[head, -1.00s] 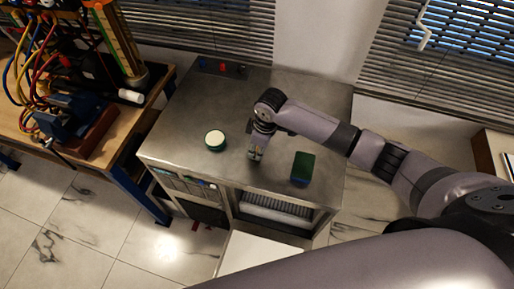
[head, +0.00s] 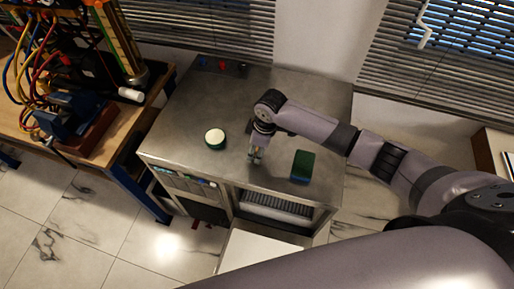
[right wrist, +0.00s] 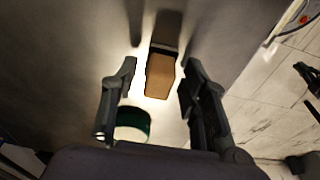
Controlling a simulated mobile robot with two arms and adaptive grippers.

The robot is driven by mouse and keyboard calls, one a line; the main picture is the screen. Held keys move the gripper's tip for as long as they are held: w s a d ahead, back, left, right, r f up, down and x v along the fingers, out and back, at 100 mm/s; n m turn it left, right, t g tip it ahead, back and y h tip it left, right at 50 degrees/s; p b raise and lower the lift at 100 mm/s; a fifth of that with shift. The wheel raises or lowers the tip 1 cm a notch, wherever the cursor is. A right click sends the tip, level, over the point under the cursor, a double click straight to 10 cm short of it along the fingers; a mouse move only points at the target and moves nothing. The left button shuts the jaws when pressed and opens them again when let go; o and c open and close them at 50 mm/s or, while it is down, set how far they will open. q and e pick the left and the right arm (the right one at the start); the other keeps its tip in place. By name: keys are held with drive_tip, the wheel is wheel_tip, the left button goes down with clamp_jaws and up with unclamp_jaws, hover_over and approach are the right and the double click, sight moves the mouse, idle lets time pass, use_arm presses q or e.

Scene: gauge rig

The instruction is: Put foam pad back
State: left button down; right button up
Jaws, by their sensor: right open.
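A small brown block (right wrist: 160,76), possibly the foam pad, lies ahead of my right gripper in the right wrist view. It shows between the two fingers with gaps on both sides. In the head view, my right gripper (head: 256,160) points down over the front part of the metal cabinet top (head: 188,112). Its fingers are apart and nothing is gripped. A dark green block (head: 302,166) lies on the cabinet, right of the gripper. I cannot tell which block is the foam pad. My left gripper is out of view.
A wooden bench (head: 42,137) with cables stands at left. The cabinet's back is mostly clear.

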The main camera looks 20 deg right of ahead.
wheel_tip(320, 180, up, 12)
drive_tip(key=s+d+b, duration=0.1)
drive_tip(key=shift+d+b, duration=0.25)
drive_tip(key=shift+b, duration=0.1)
drive_tip(key=shift+s, duration=0.1)
